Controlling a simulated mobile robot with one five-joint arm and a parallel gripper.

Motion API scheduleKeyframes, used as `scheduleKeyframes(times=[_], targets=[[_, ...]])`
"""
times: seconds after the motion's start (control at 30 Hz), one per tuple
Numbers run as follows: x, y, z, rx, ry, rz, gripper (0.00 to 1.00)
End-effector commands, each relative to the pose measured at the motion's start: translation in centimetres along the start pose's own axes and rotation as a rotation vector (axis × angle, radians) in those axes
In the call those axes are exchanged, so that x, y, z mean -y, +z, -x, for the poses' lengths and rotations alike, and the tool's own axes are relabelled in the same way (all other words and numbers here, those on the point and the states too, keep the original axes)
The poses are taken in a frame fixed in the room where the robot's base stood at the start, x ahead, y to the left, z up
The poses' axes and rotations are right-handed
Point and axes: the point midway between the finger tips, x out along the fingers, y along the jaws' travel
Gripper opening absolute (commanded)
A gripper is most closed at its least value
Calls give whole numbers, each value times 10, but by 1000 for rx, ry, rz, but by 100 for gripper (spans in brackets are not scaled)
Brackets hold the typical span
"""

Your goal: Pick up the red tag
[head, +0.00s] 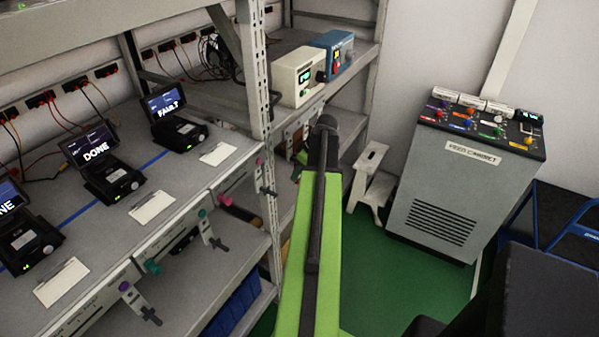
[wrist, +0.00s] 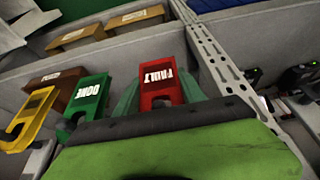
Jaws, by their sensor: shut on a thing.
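The red tag (wrist: 176,92) has a white label reading FAULT, which appears upside down in the wrist view. My gripper (wrist: 160,92) is shut on it, with a green finger on either side. A green DONE tag (wrist: 88,98) hangs just left of it, apart from my gripper. In the head view my arm reaches toward the rack's far end, and I cannot make out the red tag there.
A rack upright (wrist: 215,50) stands close on the right. The rack shelf (head: 150,170) carries several devices, one screen reading FAULT (head: 168,107). A grey cabinet (head: 440,200) stands right; green floor (head: 385,285) is clear.

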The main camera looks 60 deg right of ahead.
Motion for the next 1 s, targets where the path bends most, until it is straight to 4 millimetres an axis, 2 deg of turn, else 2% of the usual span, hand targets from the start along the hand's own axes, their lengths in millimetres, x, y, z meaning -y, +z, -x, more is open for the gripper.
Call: scheduleKeyframes(times=[0.03,0.1,0.37,0.57,0.67,1.0], targets=[[0,0,0,0,0,0,16],[0,0,0,0,0,0,9],[0,-1,3,0,0,-1,9],[0,-5,20,0,1,-2,9],[1,19,24,0,2,-5,9],[1,111,62,0,2,-7,9]])
